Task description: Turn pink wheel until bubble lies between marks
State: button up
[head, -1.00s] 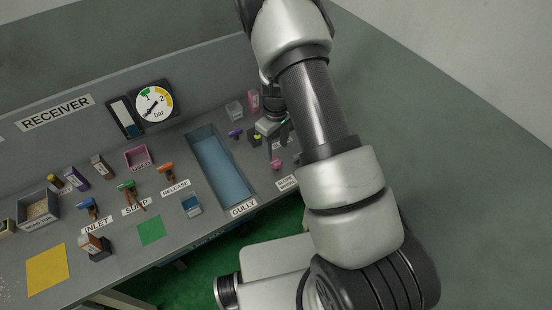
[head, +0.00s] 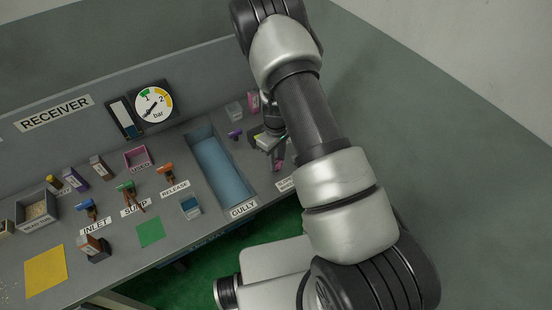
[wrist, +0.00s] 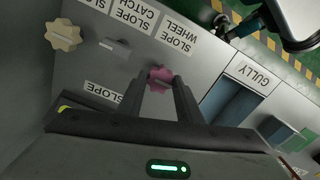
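The pink wheel (wrist: 160,76) is a small knobbed wheel on the grey panel, by the label SLOPE WHEEL. In the wrist view my gripper (wrist: 159,84) is open, with one finger on each side of the wheel and small gaps seen between. I cannot tell how far the fingertips reach down around it. In the head view my gripper (head: 277,161) hides most of the wheel. A dark block with a yellow-green patch (wrist: 65,108) by the label SLOPE is mostly hidden behind my gripper body. I cannot make out the bubble or its marks.
A cream knobbed wheel (wrist: 63,35) and a small grey lever (wrist: 112,44) stand left of the pink wheel in the wrist view. The blue gully trough (head: 222,172) lies left of my gripper in the head view, with a purple handle (head: 235,134) beyond.

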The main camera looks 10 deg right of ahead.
jog(key=shift+m, duration=0.3)
jog(key=m+b, duration=0.1)
jog(key=m, duration=0.2)
jog(key=shift+m+b, duration=0.3)
jog(key=shift+b, duration=0.05)
jog(key=m+b, duration=0.1)
jog(key=m, duration=0.2)
jog(key=shift+m, duration=0.3)
jog(key=m, duration=0.3)
jog(key=shift+m, duration=1.9)
jog(key=o, duration=1)
jog(key=shift+o, duration=0.2)
